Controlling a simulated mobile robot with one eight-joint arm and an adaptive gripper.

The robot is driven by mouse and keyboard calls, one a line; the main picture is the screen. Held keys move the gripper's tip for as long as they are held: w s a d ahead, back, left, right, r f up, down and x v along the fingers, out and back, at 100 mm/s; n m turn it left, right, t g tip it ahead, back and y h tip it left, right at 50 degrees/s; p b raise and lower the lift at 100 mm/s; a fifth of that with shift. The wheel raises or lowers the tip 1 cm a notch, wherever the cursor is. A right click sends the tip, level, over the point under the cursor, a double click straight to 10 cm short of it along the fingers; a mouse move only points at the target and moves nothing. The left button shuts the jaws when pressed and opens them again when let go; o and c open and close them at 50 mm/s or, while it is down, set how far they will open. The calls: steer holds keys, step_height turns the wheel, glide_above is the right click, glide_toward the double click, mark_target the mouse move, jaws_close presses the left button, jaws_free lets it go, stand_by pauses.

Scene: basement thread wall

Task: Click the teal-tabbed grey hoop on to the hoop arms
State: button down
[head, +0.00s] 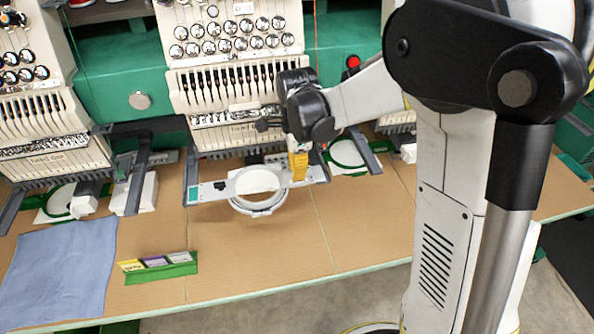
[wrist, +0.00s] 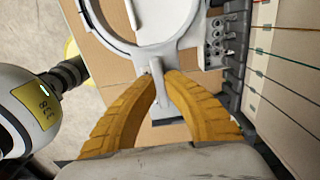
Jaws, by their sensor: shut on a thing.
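The grey hoop (head: 277,203) hangs level above the tan table in front of the middle machine head. Its teal tab (head: 194,194) is at the left end, over or beside the left hoop arm (head: 191,172). Its right end is close to the right hoop arm (head: 319,170). I cannot tell whether either end touches or is seated. My gripper (head: 299,178) has yellow fingers shut on the hoop's right-hand bracket. In the wrist view my gripper (wrist: 160,74) pinches this bracket beside the hoop's ring (wrist: 184,22); the teal end is out of frame.
Neighbouring heads have their own arms and green-rimmed hoops, at left (head: 60,201) and right (head: 347,153). A blue cloth (head: 60,268) lies at the front left. A green holder (head: 163,273) with coloured cards lies near the table's front edge. The table in front of the hoop is clear.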

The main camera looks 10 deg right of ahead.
steer(key=c, duration=1.5)
jaws_free()
steer(key=shift+c, duration=0.2)
step_height(320, 180, up, 12)
steer(key=s+d+f+n+t+b, duration=0.1)
steer(key=s+d+n+t+b, duration=0.1)
steer(key=s+n, duration=0.6)
steer(key=s+d+f+n+t+b, duration=0.2)
steer(key=s+n+t, duration=0.3)
steer(key=s+n, duration=0.4)
steer(key=shift+s+d+f+n, duration=0.25)
steer(key=shift+d+n, duration=0.15)
steer(key=shift+n, duration=0.3)
